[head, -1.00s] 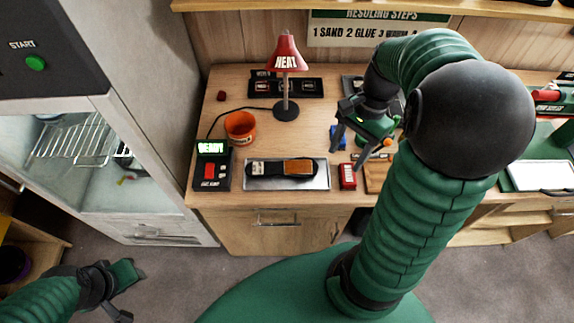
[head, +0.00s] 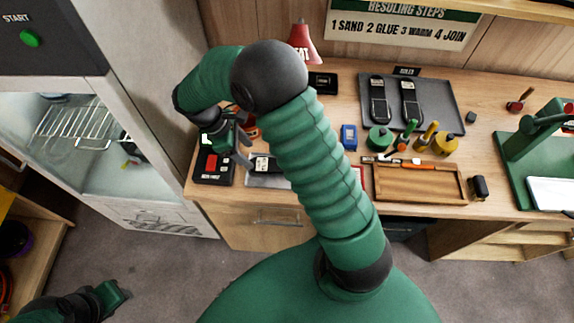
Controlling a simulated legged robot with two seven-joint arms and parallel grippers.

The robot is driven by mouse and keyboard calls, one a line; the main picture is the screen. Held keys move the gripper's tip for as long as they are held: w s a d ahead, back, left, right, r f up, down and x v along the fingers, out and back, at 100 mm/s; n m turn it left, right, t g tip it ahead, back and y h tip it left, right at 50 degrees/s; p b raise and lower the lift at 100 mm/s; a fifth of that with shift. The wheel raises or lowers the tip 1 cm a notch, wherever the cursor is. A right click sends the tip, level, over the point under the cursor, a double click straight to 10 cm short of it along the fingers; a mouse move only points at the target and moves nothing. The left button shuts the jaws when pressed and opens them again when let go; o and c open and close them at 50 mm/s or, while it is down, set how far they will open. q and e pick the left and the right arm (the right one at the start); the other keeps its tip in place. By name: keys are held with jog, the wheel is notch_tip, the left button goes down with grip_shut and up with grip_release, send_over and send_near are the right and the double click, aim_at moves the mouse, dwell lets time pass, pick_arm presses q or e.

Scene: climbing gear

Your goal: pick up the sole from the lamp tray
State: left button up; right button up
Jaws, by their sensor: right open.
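The sole (head: 263,164) lies on the silver lamp tray (head: 265,181) near the front left of the bench. Only its dark left end with a pale label shows; my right arm hides the rest. The red lamp (head: 305,42) is partly hidden behind the arm. My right gripper (head: 236,161) is open and empty, pointing down by the left end of the sole, apparently above it. I cannot tell its exact height. My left gripper (head: 118,297) is low at the left, far from the bench, with part of it out of view.
A black heater box (head: 213,167) with a red switch stands left of the tray. A dark tray (head: 443,106) with two soles lies at the back right. Glue pots, a wooden tray (head: 420,198) and a green press (head: 535,140) stand further right. A cabinet stands at the left.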

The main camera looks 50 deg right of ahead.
aim_at(257, 164)
jog(key=x, duration=0.5)
jog(key=shift+s+f+p, duration=0.1)
jog(key=shift+f+p, duration=0.05)
jog(key=shift+p, duration=0.15)
jog(key=shift+a+f, duration=0.2)
jog(key=shift+a, duration=0.25)
jog(key=shift+d, duration=0.35)
jog(key=c, duration=1)
grip_shut()
